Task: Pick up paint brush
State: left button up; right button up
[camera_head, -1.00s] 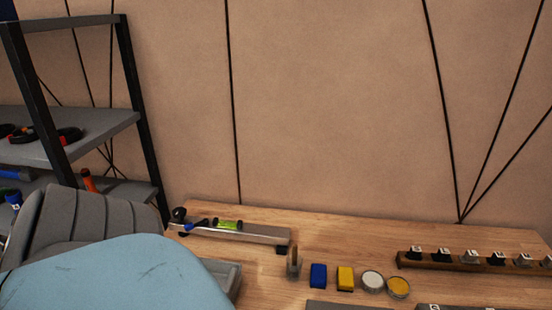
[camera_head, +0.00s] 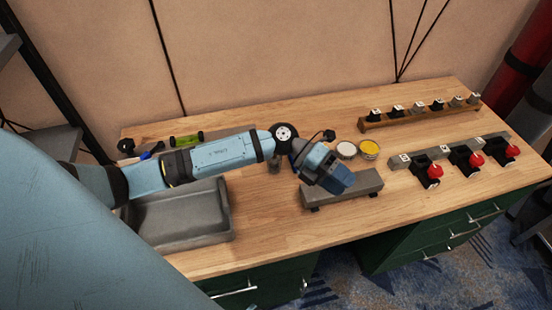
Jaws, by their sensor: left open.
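No paint brush can be made out for certain. A small upright grey-brown object (camera_head: 274,166) stands partly hidden behind my left forearm, and I cannot tell whether it is the brush. My left arm reaches in from the left across the table. Its gripper (camera_head: 341,183) is over the grey raised block (camera_head: 368,186) near the front of the table, just in front of two paint tins. The gripper is open; its fingertips are hard to make out, and nothing shows held in it. My right gripper is out of view.
A white tin (camera_head: 346,149) and a yellow tin (camera_head: 369,148) stand behind the gripper. A grey tray (camera_head: 180,238) lies under my left forearm. A wooden rack (camera_head: 420,118) and red-knobbed items (camera_head: 434,172) are at right. The table (camera_head: 290,235) has bare wood in front.

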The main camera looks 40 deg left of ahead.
pick_arm(q)
jog(key=w+a+r+m+y, duration=0.1)
jog(key=w+a+y, duration=0.3)
jog(key=a, duration=0.5)
jog(key=w+a+y+b, duration=0.1)
jog(key=w+a+y, duration=0.1)
jog(key=a+y, duration=0.5)
jog(key=w+a+r+m+y, duration=0.1)
jog(key=w+a+y, duration=0.25)
jog(key=a, duration=0.65)
jog(key=f, duration=0.8)
jog(key=shift+d+p, duration=0.25)
jog(key=shift+p, duration=0.15)
jog(key=shift+w+d+f+p, duration=0.15)
jog(key=shift+f+p, duration=0.25)
jog(key=shift+f, duration=1)
jog(key=shift+w+d+f+p, duration=0.15)
jog(key=shift+f+p, duration=0.2)
jog(key=shift+f, duration=1)
jog(key=shift+s, duration=0.1)
grip_shut()
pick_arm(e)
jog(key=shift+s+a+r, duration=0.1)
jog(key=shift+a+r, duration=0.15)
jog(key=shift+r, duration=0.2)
